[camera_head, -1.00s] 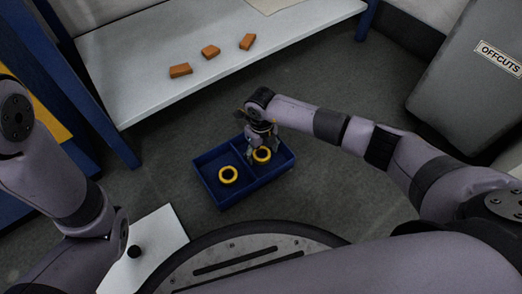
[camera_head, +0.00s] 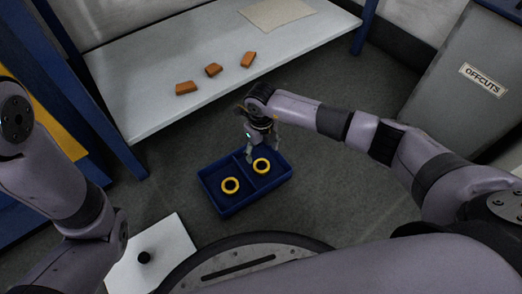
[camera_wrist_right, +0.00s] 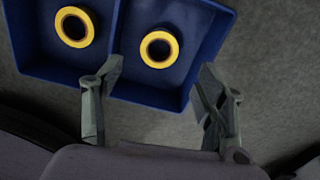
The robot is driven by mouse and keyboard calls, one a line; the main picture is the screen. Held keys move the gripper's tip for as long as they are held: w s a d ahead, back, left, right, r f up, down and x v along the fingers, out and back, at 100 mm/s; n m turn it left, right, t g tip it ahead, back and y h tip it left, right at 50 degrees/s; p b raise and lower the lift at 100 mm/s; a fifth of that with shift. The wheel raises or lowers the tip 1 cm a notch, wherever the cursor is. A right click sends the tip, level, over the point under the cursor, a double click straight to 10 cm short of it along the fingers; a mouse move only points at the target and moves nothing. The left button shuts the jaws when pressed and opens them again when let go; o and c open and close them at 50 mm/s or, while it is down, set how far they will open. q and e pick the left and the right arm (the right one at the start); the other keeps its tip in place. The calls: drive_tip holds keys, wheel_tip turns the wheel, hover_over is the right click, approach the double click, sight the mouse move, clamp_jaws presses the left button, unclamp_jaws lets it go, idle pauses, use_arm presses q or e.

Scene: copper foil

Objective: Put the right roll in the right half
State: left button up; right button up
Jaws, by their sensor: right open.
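Two yellow rolls with dark centres lie in a blue two-part tray (camera_head: 228,208) on the floor. The right roll (camera_head: 261,165) lies in the right half, and the left roll (camera_head: 230,186) lies in the left half. In the right wrist view, the right roll (camera_wrist_right: 160,48) and the left roll (camera_wrist_right: 74,27) lie flat on either side of the tray's divider. My left gripper is not visible.
A white shelf (camera_head: 150,90) behind the tray holds several orange-brown blocks (camera_head: 213,70) and a beige sheet (camera_head: 277,12). A grey bin (camera_head: 450,90) marked OFFCUTS stands at the right.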

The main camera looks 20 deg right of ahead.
wheel_tip(320, 180, up, 3)
drive_tip(key=shift+r+p, duration=0.2)
drive_tip(key=shift+p, duration=0.5)
